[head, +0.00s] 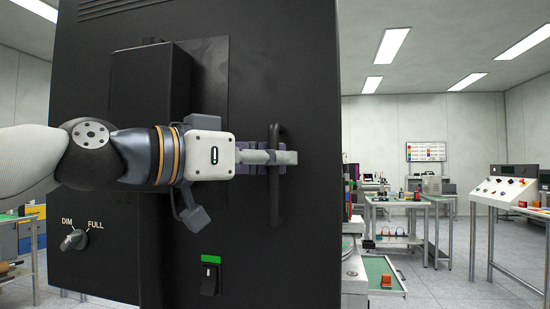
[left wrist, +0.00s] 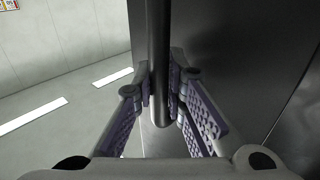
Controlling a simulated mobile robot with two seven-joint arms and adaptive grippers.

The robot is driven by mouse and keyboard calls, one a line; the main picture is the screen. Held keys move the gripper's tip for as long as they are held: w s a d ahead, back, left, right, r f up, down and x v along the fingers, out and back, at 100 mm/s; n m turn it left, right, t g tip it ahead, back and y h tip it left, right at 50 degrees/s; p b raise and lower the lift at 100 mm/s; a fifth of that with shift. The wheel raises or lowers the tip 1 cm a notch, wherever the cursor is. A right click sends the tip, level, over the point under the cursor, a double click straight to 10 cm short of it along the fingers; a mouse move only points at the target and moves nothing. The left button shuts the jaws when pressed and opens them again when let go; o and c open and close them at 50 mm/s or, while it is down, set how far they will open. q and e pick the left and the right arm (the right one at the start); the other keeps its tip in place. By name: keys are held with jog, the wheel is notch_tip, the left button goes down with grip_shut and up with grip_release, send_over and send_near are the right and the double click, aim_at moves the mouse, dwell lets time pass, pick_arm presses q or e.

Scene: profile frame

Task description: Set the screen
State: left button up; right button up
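A large black cabinet (head: 310,80) fills the middle of the head view. A dark vertical bar handle (head: 277,206) stands on its front, right of centre. My left gripper (head: 277,158) reaches it from the left, its purple-padded fingers on both sides of the bar. In the left wrist view the handle (left wrist: 161,50) runs down between the fingers, which look closed against it. A knob (head: 73,240) marked DIM and FULL sits at lower left, its pointer towards the lower left. A black rocker switch (head: 209,280) sits below a green label. No lit screen face shows. My right gripper is out of view.
A raised black housing (head: 150,90) juts from the cabinet behind my left arm. Right of the cabinet are a green-topped surface (head: 380,270), workbenches (head: 405,203) and a control console (head: 508,188). Open floor lies between them.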

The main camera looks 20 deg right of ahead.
pick_arm(q)
jog(key=o, duration=0.5)
jog(key=shift+a, duration=0.1)
jog(key=shift+c, duration=0.2)
jog(key=v, duration=1.2)
